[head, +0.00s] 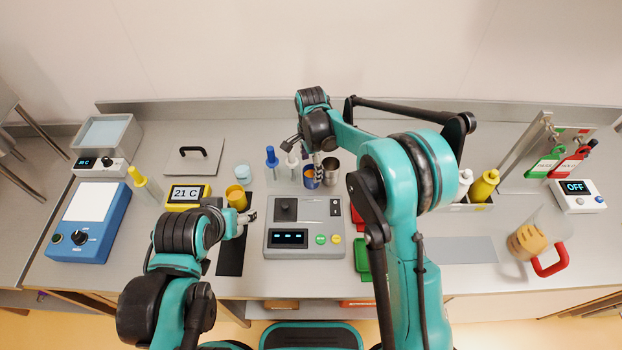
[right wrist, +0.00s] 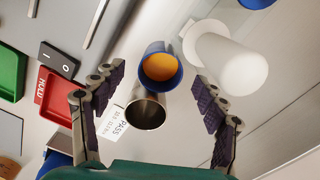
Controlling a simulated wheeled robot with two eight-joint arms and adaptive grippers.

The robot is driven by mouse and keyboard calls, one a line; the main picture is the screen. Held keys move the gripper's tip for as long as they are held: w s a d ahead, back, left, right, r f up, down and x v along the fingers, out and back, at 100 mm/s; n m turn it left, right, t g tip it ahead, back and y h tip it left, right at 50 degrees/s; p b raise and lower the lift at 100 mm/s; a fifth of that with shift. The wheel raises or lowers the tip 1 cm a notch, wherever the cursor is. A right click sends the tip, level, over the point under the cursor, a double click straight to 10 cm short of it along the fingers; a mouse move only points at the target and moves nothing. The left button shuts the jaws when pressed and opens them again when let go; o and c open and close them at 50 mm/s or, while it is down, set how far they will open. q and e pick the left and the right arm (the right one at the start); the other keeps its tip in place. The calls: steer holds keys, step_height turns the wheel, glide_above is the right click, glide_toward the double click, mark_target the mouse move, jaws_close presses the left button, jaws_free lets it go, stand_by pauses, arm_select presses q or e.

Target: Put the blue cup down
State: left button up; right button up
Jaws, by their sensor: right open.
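The blue cup (head: 309,181), with orange contents, stands upright at the back of the bench, behind the grey control box. In the right wrist view the blue cup (right wrist: 149,50) lies between the two spread fingers, with a gap on each side. My right gripper (right wrist: 158,75) is open; in the head view it (head: 317,158) is above and just behind the cup. A metal cup (head: 332,166) stands close beside the blue cup; it also shows in the right wrist view (right wrist: 146,110). My left gripper (head: 250,216) is beside a yellow cup (head: 236,198); its finger opening is unclear.
The grey control box (head: 290,240) is in front. The yellow cup is by a black mat (head: 231,257).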

mark_target(311, 170)
step_height(311, 170, down, 4)
steer(key=shift+w+d+r+b, duration=0.1)
steer(key=shift+w+r+b, duration=0.05)
steer(key=shift+r+b, duration=0.15)
steer(key=c, duration=1.3)
steer(key=shift+r, duration=0.2)
step_height(311, 170, up, 18)
steer(key=p, duration=0.3)
steer(key=shift+f, duration=0.25)
